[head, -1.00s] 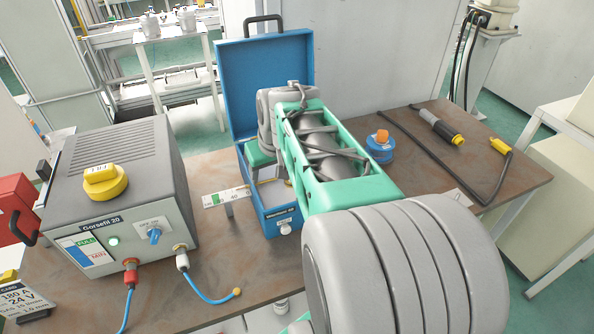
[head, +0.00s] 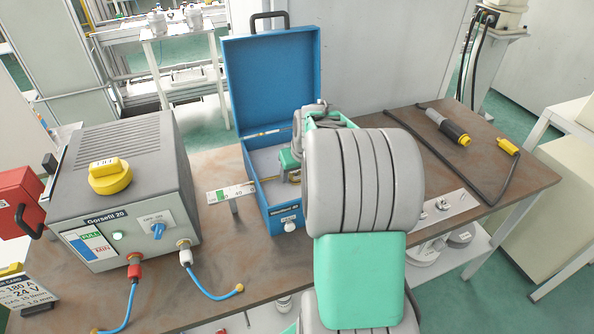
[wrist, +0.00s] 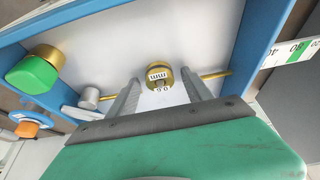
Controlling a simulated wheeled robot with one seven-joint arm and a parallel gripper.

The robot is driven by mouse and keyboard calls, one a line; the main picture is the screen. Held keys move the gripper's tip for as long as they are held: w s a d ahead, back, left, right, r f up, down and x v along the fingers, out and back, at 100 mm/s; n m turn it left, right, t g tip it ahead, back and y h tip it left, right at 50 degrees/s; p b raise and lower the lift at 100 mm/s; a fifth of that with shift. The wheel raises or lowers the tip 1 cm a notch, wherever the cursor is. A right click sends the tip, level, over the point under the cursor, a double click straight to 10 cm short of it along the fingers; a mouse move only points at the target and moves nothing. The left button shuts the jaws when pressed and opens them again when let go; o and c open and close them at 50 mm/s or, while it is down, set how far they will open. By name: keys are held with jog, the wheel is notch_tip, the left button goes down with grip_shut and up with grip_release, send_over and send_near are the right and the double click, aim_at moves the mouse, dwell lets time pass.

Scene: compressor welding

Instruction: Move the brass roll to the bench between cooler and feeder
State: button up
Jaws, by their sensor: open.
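The brass roll (wrist: 158,75), a short round piece with a dark-marked label, is inside the open blue feeder case in the wrist view. My gripper (wrist: 160,79) is open, with its two grey fingers on either side of the roll; I cannot tell whether they touch it.
Blue hoses (head: 213,296) curl at the cooler's front. A brass piece with a green end (wrist: 35,72) is in the case. A torch (head: 447,127) and black cable lie at right.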

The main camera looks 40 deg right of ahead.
grip_shut()
dwell(0.4)
jog(key=c, duration=0.7)
grip_release()
grip_shut()
jog(key=shift+r, duration=0.1)
jog(key=shift+r+p, duration=1.85)
jog(key=shift+r, duration=1.25)
